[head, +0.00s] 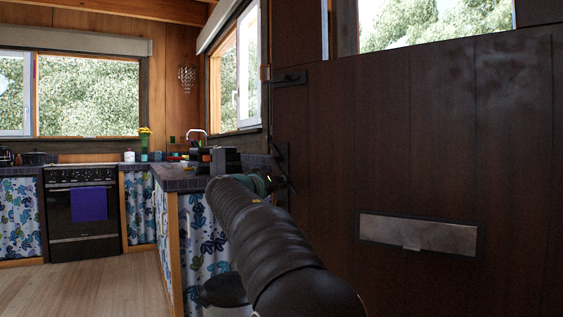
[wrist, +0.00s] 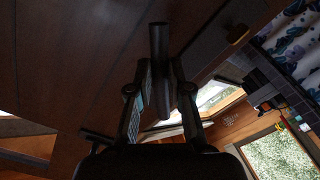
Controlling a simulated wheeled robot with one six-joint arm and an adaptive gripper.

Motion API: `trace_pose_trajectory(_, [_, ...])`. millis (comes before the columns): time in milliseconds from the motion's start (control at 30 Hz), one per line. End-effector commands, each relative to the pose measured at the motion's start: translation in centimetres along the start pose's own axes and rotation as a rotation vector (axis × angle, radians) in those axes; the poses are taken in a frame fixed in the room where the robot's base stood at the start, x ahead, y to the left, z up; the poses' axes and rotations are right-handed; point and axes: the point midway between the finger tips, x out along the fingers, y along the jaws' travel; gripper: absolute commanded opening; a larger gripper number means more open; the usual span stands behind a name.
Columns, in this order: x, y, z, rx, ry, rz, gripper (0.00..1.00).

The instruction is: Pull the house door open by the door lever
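The dark brown house door (head: 430,130) fills the right of the head view and looks closed or nearly so. Its dark lever (wrist: 158,40) shows in the wrist view as a rod running in between the fingers of my gripper (wrist: 163,75). The fingers lie close on both sides of it, and it looks gripped, though the dark picture hides the exact contact. In the head view my gripper (head: 280,183) is at the door's left edge, and my arm hides most of it and the lever.
A dark latch (head: 289,78) sits higher on the door, and a metal mail slot (head: 418,235) lower. A tiled counter (head: 185,178) with a patterned curtain stands left of my arm. An oven (head: 82,215) is farther back. The wooden floor (head: 105,288) at left is clear.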

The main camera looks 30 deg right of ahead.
Motion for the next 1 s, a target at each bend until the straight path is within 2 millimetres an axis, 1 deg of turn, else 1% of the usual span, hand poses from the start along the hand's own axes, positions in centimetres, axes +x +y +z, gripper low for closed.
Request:
trace_pose_trajectory(267, [-0.5, -0.1, 0.1, -0.001, 0.005, -0.006, 0.00])
trace_pose_trajectory(1000, [-4.2, 0.2, 0.5, -0.002, 0.036, -0.048, 0.00])
